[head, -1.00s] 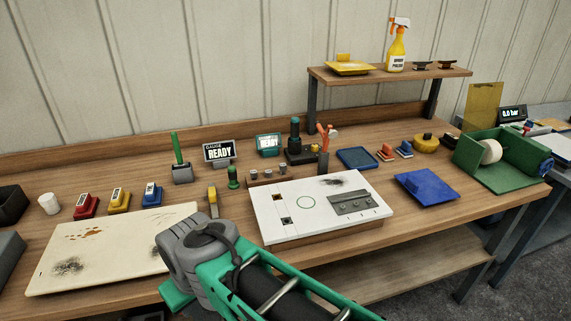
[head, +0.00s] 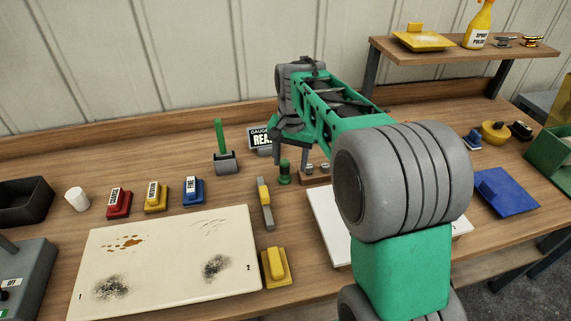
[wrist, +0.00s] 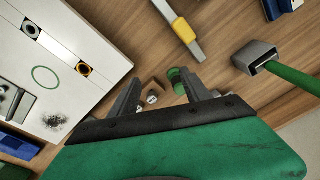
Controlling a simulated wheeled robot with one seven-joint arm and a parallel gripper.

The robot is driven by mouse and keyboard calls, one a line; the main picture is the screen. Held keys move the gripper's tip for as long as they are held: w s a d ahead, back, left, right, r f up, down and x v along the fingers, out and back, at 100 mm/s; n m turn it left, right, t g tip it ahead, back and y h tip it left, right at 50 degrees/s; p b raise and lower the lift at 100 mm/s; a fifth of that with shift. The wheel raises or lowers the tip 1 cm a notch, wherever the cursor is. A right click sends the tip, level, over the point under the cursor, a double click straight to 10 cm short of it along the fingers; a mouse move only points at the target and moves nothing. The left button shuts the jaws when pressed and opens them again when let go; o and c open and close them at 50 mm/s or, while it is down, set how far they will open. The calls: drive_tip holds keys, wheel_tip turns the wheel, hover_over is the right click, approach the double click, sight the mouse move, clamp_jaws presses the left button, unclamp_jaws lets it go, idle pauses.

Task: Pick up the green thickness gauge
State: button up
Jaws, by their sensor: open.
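My gripper (wrist: 162,82) is open and points down over the bench. A short green knobbed piece (head: 285,172) shows between the jaws, near the right finger, in the wrist view (wrist: 178,80); it seems to be below them.
A yellow-and-grey tool (head: 265,205) lies right of the stained cream panel (head: 165,225). Red (head: 118,204), yellow (head: 156,197) and blue (head: 193,190) blocks stand left of the holder. A white fixture plate (wrist: 60,50) is left in the wrist view.

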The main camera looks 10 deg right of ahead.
sight(285, 172)
drive_tip(key=w+f+m, duration=0.1)
drive_tip(key=w, duration=0.1)
drive_tip(key=w+f+m, duration=0.1)
drive_tip(key=w, duration=0.2)
drive_tip(key=w+f+m+g+p, duration=0.1)
drive_tip(key=w+f, duration=0.1)
drive_tip(key=w, duration=0.1)
drive_tip(key=shift+d, duration=0.4)
drive_tip(key=f+p, duration=0.2)
drive_tip(key=f, duration=0.6)
drive_tip(key=shift+a+f+p, duration=0.1)
drive_tip(key=shift+a+p, duration=0.1)
drive_tip(key=shift+p, duration=0.15)
drive_tip(key=shift+c, duration=0.4)
clamp_jaws()
